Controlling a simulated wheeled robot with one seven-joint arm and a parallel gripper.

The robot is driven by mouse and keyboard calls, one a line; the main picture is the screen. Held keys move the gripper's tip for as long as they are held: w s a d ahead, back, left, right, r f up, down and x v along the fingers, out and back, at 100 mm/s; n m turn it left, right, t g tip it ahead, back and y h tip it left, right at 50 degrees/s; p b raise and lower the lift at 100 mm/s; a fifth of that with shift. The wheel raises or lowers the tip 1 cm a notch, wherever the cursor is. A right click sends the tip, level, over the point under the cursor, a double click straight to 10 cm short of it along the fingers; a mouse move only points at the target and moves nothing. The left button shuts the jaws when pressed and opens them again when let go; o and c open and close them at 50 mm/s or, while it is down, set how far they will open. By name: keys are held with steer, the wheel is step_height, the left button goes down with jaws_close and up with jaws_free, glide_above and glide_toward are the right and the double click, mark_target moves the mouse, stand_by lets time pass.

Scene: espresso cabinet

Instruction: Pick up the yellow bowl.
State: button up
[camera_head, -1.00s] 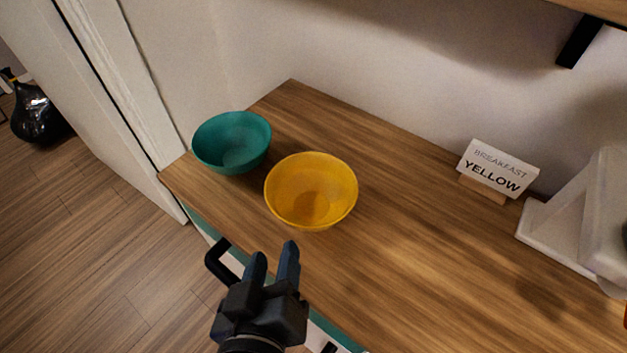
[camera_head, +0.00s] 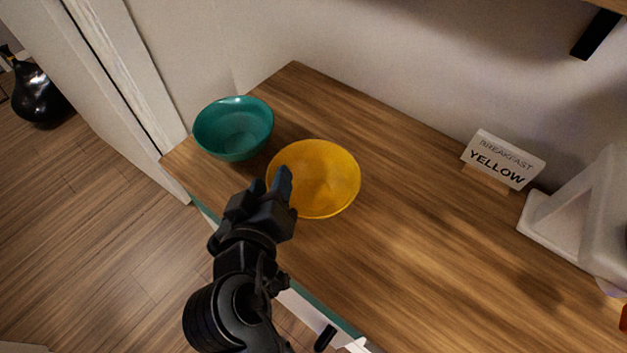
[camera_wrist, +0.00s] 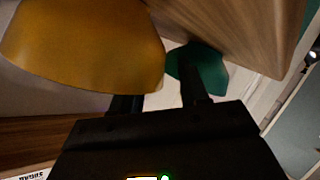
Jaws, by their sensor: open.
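The yellow bowl (camera_head: 325,180) stands upright and empty on the wooden counter. In the wrist view the yellow bowl (camera_wrist: 85,45) fills the upper left, close to the fingers. My gripper (camera_head: 268,185) is open at the bowl's near left side and overlaps its rim in the head view. In the wrist view my gripper (camera_wrist: 160,102) has its fingers apart, with one finger partly behind the bowl's edge. I cannot tell whether the fingers touch the bowl or whether its wall is between them.
A teal bowl (camera_head: 233,130) stands just left of the yellow one, near the counter's left end. A sign reading "BREAKFAST YELLOW" (camera_head: 502,160) stands at the back right, beside a white appliance (camera_head: 580,205). The wooden counter (camera_head: 420,250) is clear at centre right.

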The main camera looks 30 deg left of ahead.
steer(key=shift+c, duration=0.2)
jaws_close()
stand_by(0.5)
